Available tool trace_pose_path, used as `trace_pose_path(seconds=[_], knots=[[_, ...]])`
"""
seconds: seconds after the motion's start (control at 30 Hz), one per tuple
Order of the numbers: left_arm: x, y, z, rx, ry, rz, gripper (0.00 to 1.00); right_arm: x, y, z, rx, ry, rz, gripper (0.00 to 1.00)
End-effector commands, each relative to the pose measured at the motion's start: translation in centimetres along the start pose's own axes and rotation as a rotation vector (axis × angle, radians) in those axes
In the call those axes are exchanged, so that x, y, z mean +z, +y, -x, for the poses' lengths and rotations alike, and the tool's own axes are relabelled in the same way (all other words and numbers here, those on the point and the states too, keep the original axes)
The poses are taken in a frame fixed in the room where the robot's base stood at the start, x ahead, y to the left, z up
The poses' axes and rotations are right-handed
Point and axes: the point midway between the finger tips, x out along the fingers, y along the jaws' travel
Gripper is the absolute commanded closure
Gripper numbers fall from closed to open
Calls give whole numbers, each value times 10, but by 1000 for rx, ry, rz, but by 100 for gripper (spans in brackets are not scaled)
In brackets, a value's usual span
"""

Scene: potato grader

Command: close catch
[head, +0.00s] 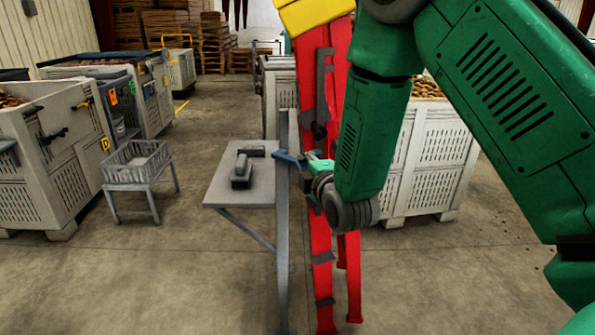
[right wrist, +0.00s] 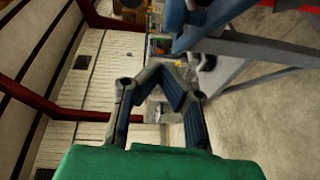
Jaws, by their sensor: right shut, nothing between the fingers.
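No catch can be made out for certain. A dark fitting (head: 322,115) sits on the red upright frame (head: 318,225), just above and right of my right gripper. My right gripper (head: 283,158) is shut and empty, reaching left past the red frame to the grey post (head: 283,245); whether it touches the post cannot be told. My left gripper is not in view.
A grey shelf (head: 225,190) left of the post carries a dark device (head: 242,172). A grey basket stand (head: 140,170) and pale slatted bins (head: 40,150) stand further left. Another bin (head: 425,165) of potatoes stands behind my right arm. The floor in front is clear.

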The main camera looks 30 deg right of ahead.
Motion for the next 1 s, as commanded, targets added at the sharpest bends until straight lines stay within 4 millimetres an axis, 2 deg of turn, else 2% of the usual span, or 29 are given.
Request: trace_pose_path(seconds=[0.03, 0.13, 0.4, 0.57, 0.77, 1.0], knots=[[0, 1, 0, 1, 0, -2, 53, 9, -1, -4, -1, -5, -5, 100], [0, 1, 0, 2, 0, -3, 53, 13, -1, -10, 0, -4, -5, 100], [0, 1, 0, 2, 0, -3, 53, -4, 4, -8, 3, -1, 16, 100], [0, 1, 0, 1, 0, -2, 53, -6, 5, -7, 4, 0, 17, 100], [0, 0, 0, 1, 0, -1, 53, 13, 2, -11, -2, 32, 9, 100], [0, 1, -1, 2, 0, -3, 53, 38, 2, -19, -15, 161, 18, 100]])
